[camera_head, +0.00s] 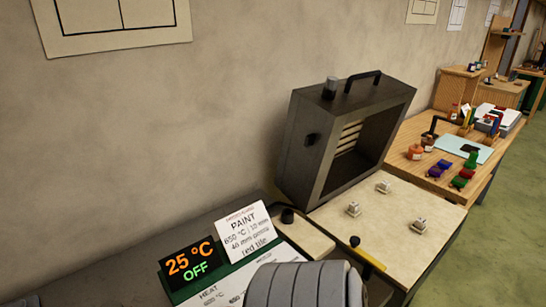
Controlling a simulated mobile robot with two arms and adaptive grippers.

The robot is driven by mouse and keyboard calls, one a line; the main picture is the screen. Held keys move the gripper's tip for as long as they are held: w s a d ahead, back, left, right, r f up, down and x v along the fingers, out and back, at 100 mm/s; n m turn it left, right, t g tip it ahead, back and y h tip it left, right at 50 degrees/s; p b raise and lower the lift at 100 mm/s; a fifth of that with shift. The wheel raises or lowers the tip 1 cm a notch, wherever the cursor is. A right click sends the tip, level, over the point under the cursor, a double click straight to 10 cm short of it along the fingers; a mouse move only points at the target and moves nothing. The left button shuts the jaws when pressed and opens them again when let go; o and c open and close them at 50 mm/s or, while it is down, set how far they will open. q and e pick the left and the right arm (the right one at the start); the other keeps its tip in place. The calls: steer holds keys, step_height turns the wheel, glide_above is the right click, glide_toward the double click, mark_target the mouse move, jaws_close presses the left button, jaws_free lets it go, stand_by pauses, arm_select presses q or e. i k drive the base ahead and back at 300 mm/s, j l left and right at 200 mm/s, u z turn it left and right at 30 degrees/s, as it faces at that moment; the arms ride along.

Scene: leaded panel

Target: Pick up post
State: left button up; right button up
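Three small pale post-like pieces stand apart from each other on the cream tabletop in front of the kiln. One post (353,209) is at the left, one (383,186) is at the back and one (419,225) is at the right front. Each looks like a short pale block on a small base. I cannot tell which of them the task means. Neither of my grippers shows in this view, and nothing is seen touching the posts.
A dark open-fronted kiln (309,158) stands behind the posts. A display (188,259) reads 25 °C OFF beside a PAINT card (246,232). A yellow-edged lever (368,255) is at the front. A wooden table (408,171) with coloured pieces is further right. The cream tabletop (388,233) around the posts is clear.

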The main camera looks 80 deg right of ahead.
mark_target(420, 224)
steer(key=k+j+z, duration=0.55)
steer(key=z, duration=2.7)
steer(key=i+j, duration=0.05)
